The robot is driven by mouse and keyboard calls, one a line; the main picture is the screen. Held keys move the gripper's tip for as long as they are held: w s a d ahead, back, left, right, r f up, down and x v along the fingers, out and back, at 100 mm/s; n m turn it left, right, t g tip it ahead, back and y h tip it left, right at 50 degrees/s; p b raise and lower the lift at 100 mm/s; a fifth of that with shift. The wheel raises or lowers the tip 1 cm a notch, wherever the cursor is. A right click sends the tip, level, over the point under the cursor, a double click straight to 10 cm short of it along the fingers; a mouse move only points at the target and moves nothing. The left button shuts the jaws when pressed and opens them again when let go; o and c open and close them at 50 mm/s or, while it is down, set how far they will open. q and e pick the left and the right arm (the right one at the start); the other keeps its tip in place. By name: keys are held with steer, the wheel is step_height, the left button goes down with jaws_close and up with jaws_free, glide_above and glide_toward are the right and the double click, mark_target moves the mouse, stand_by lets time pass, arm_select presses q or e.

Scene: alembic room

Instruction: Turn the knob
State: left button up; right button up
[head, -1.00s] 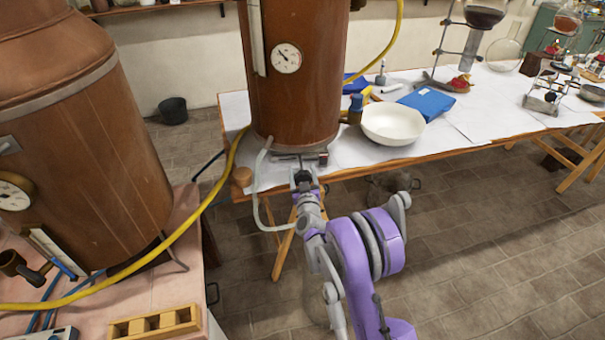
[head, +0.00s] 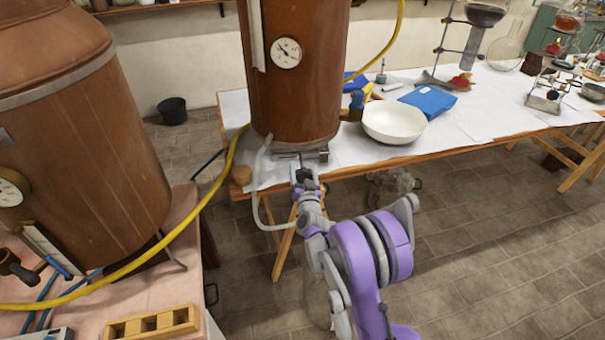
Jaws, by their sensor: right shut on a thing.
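My right gripper (head: 302,173) is at the front edge of the table, low in front of the copper still (head: 295,95). It is shut on a small part at the foot of the still, taken to be the knob. The fingers hide nearly all of this part; only a thin dark stem shows between the gripper and the still's base. I cannot tell how far the knob is turned. A round dial gauge (head: 286,53) sits on the still's front. My left gripper is not in view.
A white bowl (head: 394,122) and a blue packet (head: 428,101) stand right of the still on the table. A yellow hose (head: 180,245) runs past its left side. A larger copper vessel (head: 80,150) stands on a pink-topped bench at left. The floor at right is clear.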

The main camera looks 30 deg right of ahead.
steer(key=m, duration=0.3)
steer(key=shift+b, duration=0.3)
steer(key=m, duration=0.2)
steer(key=shift+m, duration=0.3)
steer(key=m, duration=0.2)
steer(key=shift+m, duration=0.4)
steer(key=m, duration=0.3)
steer(key=shift+m, duration=0.3)
steer(key=m+p, duration=0.1)
steer(key=m, duration=0.5)
steer(key=m+p, duration=0.1)
steer(key=m, duration=0.5)
steer(key=shift+m+p, duration=0.3)
steer(key=shift+m, duration=0.1)
steer(key=o, duration=1.3)
